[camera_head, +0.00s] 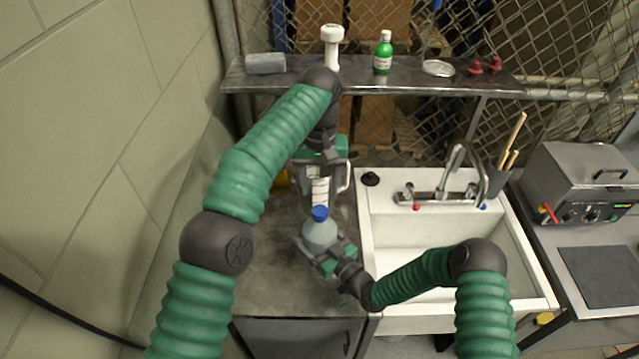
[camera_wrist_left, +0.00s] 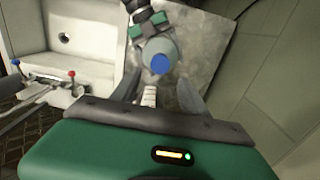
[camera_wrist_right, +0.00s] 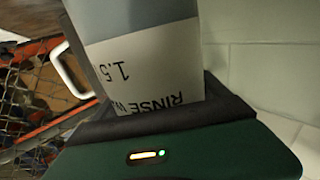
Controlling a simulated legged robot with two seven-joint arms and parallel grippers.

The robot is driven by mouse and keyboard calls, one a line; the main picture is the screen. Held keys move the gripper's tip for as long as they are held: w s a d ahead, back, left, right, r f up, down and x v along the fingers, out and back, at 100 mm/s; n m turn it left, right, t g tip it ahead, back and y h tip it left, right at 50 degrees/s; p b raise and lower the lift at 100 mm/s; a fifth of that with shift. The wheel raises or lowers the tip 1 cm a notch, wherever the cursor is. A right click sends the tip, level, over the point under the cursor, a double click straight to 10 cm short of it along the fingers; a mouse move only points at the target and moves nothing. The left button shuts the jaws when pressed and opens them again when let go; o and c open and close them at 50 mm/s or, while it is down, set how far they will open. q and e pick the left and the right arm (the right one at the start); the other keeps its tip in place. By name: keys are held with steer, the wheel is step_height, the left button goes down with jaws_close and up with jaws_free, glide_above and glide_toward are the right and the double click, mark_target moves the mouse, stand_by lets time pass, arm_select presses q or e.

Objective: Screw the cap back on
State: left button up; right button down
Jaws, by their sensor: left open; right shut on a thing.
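A translucent grey-blue bottle (camera_head: 319,235) stands upright over the left counter, with a blue cap (camera_head: 320,213) at its top. I cannot tell how tightly the cap sits. My right gripper (camera_head: 331,260) is shut on the bottle low on its body. The right wrist view shows a white printed label (camera_wrist_right: 155,70) close up between the fingers. My left gripper (camera_head: 319,185) is open, pointing down, behind and above the cap in the head view. In the left wrist view the cap (camera_wrist_left: 160,64) lies just beyond the fingertips (camera_wrist_left: 157,90), apart from them.
A white handled, marked container (camera_head: 320,190) stands behind the bottle, partly hidden by my left gripper. A white sink (camera_head: 400,238) with a faucet is at the right.

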mark_target(320, 210)
arm_select(q)
steer(key=shift+f, duration=4)
jaws_close()
steer(key=m, duration=0.5)
steer(key=shift+o, duration=0.5)
jaws_free()
